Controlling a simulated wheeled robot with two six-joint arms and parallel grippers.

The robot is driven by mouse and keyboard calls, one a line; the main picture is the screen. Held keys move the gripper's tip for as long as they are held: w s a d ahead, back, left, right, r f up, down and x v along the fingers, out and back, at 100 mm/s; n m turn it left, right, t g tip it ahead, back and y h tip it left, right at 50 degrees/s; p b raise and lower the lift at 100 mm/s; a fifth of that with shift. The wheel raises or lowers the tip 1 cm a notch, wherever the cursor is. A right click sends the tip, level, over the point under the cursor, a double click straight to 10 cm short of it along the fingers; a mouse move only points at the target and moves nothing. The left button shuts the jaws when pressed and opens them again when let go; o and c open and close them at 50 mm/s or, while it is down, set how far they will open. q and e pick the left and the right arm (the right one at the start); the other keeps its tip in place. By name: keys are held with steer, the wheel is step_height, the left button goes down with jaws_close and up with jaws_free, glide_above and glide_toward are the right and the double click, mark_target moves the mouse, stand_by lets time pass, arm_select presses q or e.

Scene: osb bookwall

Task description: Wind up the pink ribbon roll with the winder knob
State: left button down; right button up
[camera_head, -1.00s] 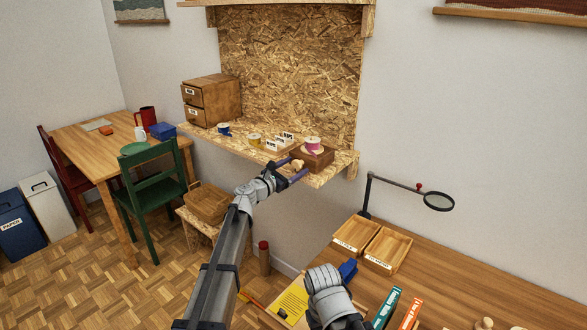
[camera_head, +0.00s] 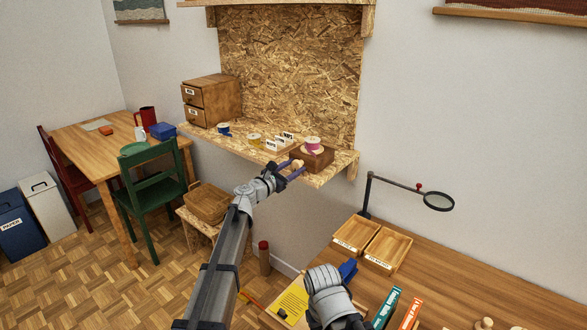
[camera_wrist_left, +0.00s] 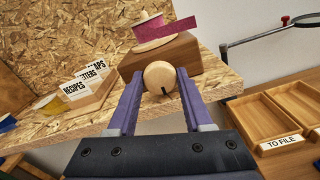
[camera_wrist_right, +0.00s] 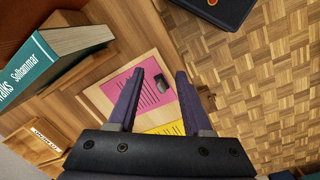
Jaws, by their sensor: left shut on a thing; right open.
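The pink ribbon roll (camera_head: 312,143) sits on a pale spool on top of a brown wooden winder block (camera_head: 318,158) at the right front of the OSB shelf. In the left wrist view, a flat length of pink ribbon (camera_wrist_left: 181,30) stands out to the right from the roll (camera_wrist_left: 148,29). The round pale winder knob (camera_wrist_left: 159,77) is on the block's front face, with a dark mark low on it. My left gripper (camera_head: 293,168) is shut on the knob, one purple finger on each side. My right gripper (camera_wrist_right: 160,75) is open and empty above the desk.
Card boxes (camera_wrist_left: 82,92) and other ribbon spools (camera_head: 254,139) stand left of the block on the shelf. On the desk are two wooden trays (camera_head: 387,249), upright books (camera_head: 386,308), a pink sheet (camera_wrist_right: 165,98) and a magnifier (camera_head: 438,201) on an arm.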

arm_select(q)
steer(key=m, duration=0.4)
stand_by(0.3)
steer(key=shift+c, duration=1.5)
jaws_free()
